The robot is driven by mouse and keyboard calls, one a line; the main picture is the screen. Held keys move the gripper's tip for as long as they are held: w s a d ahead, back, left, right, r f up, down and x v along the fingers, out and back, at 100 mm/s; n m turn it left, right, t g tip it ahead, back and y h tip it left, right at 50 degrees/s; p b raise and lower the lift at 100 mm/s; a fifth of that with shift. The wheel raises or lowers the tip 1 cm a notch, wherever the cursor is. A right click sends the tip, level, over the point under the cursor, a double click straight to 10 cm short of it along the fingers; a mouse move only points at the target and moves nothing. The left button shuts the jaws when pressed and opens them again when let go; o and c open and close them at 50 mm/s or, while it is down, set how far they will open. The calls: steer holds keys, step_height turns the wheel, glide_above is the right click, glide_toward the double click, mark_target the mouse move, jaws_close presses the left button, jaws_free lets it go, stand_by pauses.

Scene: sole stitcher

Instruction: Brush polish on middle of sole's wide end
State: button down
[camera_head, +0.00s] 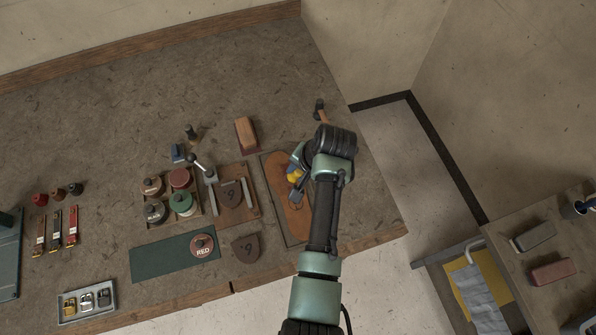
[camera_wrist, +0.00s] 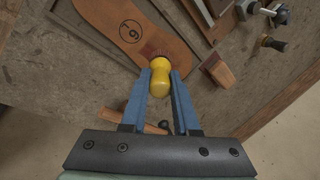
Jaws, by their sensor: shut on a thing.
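The tan sole (camera_head: 293,218) lies on a dark board (camera_head: 267,190) near the right end of the bench. It also shows in the wrist view (camera_wrist: 95,12), with a circled 9 on it. My gripper (camera_head: 296,178) is over the sole's far part, shut on the yellow handle of a brush (camera_wrist: 160,84). The brush's dark reddish bristle end (camera_wrist: 158,52) is at one end of the sole. I cannot tell whether it touches, or whether the dark patch there is bristles or polish. My arm hides part of the board and sole in the head view.
A tray of several round tins (camera_head: 154,212) stands left of the sole. A lid marked RED (camera_head: 202,246) lies on a green mat (camera_head: 160,262). The bench's left back is clear.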

steer(key=shift+r+p, duration=0.8)
steer(key=shift+r, duration=0.45)
steer(key=shift+f, duration=0.1)
